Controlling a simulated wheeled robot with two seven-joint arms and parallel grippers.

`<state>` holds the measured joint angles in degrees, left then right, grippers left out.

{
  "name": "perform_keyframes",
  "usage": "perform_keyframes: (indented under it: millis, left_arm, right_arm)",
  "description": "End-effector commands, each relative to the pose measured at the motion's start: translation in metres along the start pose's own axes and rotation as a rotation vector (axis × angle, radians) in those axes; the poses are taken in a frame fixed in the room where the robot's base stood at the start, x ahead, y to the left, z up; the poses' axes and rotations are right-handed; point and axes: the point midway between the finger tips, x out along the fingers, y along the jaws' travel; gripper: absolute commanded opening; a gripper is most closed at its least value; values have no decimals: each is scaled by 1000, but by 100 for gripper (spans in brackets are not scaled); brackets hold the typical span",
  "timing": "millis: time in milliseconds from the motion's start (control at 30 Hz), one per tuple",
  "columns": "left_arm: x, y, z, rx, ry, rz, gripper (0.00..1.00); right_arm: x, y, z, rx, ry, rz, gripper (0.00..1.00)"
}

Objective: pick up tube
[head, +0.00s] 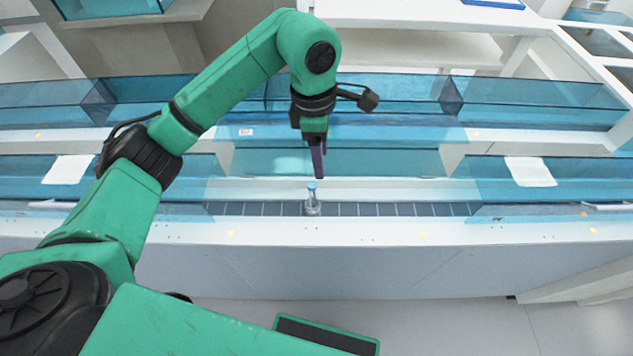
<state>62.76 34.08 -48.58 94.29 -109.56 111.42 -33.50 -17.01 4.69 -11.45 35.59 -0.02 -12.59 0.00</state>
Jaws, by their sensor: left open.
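The tube (312,201) is small and clear with a blue cap. It stands upright on the dark segmented track (375,209) near the middle of the head view. My left gripper (319,176) reaches down from above, with its fingers ending just above and slightly right of the tube's cap in the picture. The gripper is open and holds nothing. I cannot tell its exact height over the tube. My right gripper is not in view.
Blue transparent guards (540,172) flank the track opening, and a long blue panel (380,93) runs behind it. White sheets (530,171) lie on the guards left and right. A white front ledge (400,236) borders the track. Grey floor lies in front.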

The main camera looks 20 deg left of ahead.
Motion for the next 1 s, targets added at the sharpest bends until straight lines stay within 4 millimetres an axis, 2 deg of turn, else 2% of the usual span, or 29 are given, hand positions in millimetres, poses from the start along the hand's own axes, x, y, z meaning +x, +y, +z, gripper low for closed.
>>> perform_keyframes:
  millis: [33, 100, 200, 400, 567, 700, 800, 1000]
  left_arm:
    - [-2, 4, -12, -12, 54, 7, 60]
    - [3, 5, -19, -16, 87, 5, 60]
    - [26, 3, -20, -16, 85, -1, 60]
    - [72, 3, -24, -16, 84, 0, 60]
    - [93, 3, -26, -15, 82, 1, 60]
    - [117, 1, -27, -16, 81, -2, 60]
    - [135, 3, -29, -15, 81, 3, 60]
    - [141, 3, -29, -14, 80, 6, 60]
  right_arm:
    - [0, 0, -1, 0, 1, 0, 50]
    - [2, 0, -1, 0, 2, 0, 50]
    - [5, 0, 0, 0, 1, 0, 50]
    - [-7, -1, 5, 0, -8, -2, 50]
    - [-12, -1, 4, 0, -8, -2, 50]
    - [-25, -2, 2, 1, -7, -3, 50]
    - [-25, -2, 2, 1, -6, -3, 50]
    - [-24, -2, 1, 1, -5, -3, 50]
